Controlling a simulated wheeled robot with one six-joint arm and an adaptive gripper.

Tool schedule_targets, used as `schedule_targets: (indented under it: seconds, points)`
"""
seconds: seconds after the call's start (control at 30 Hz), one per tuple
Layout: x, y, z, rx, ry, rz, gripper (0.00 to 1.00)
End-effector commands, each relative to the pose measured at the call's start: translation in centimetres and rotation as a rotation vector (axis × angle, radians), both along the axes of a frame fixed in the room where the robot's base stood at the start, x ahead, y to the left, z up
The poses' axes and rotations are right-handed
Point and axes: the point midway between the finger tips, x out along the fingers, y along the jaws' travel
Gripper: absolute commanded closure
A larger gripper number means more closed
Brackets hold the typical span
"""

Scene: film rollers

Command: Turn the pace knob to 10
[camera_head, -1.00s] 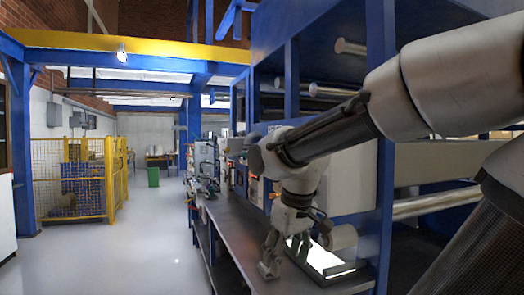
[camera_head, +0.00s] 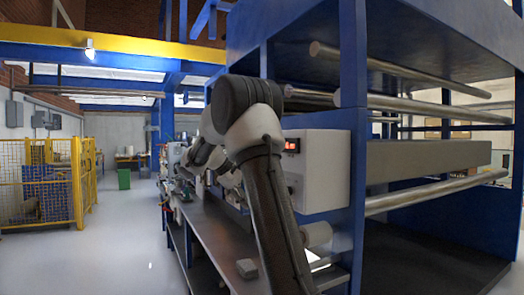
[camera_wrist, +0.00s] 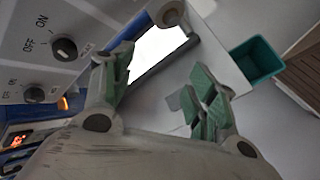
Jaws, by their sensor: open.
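The control panel (camera_wrist: 85,25) fills the upper left of the wrist view, tilted. It carries a dark knob (camera_wrist: 65,48) with ON and OFF marks and a second dark knob (camera_wrist: 35,94) below it. I cannot read which one is the pace knob. A red lit display (camera_wrist: 18,142) shows at the lower left. My gripper (camera_wrist: 163,75) is open and empty, its green-padded fingers apart, to the right of the knobs and touching neither. In the head view my arm hides the gripper; a white control box (camera_head: 322,170) with a red display stands beside the arm.
A bright lit panel (camera_wrist: 155,50) lies beyond the fingers, with a teal bin (camera_wrist: 255,60) to the right. In the head view, a grey block (camera_head: 247,268) lies on the bench. Blue posts (camera_head: 354,110) and metal rollers (camera_head: 425,196) stand right; floor at left is clear.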

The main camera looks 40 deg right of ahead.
Motion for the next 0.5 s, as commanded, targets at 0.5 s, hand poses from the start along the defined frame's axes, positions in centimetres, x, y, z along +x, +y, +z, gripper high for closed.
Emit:
schedule_targets:
  seconds: [0.5]
  points:
    - [12.5, -8.4, 15.8, -0.721, 0.444, 0.080, 0.42]
